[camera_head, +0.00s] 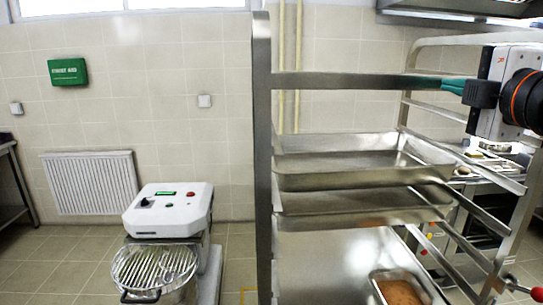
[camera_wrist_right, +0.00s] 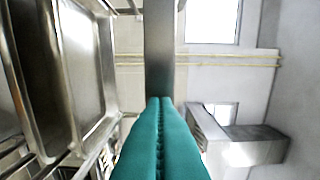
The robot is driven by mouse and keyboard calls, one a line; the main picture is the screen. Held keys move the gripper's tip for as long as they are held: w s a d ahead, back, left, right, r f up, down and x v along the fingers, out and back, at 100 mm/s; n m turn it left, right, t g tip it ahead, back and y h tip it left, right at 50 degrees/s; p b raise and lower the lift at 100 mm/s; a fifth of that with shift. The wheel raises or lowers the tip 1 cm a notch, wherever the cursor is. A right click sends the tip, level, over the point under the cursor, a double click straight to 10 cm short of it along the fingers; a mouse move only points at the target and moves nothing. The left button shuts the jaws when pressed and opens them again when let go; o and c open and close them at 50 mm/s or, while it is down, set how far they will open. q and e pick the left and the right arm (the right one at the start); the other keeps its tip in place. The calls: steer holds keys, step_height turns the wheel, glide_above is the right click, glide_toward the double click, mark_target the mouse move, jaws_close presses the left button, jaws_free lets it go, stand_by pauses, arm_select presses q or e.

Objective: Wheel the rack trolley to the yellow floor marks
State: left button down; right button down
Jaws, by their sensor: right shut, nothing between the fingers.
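The metal rack trolley (camera_head: 263,150) fills the middle and right of the head view, with steel trays (camera_head: 360,180) on its runners. Its top cross bar (camera_head: 340,80) runs level toward my right gripper (camera_head: 452,85). The teal fingers of that gripper are closed together, with nothing between them, at the right end of the bar. In the right wrist view the closed fingers (camera_wrist_right: 160,115) point at a metal bar (camera_wrist_right: 159,50); I cannot tell whether they touch it. A yellow floor mark (camera_head: 247,291) shows partly, left of the trolley's post. My left gripper is out of view.
A white machine (camera_head: 170,210) with a wire-guarded bowl (camera_head: 155,268) stands close left of the trolley. A radiator (camera_head: 90,182) is on the back wall. A loaf tin (camera_head: 400,290) sits low in the trolley. A counter with food (camera_head: 490,160) is behind at right. Floor at left is clear.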

mark_target(434, 80)
steer(key=w+p, duration=0.1)
steer(key=w, duration=0.1)
steer(key=w+p, duration=0.1)
steer(key=w, duration=0.1)
steer(key=w+p, duration=0.1)
steer(key=w, duration=0.1)
steer(key=shift+a+r, duration=0.15)
steer(key=shift+a, duration=0.1)
steer(key=shift+w+p, duration=0.7)
steer(key=shift+w, duration=0.45)
steer(key=shift+w+a+f+p, duration=0.15)
steer(key=shift+w+p, duration=0.05)
steer(key=shift+w, duration=0.4)
steer(key=shift+w+a+f+p, duration=0.1)
steer(key=shift+w+p, duration=0.05)
steer(key=shift+w, duration=0.4)
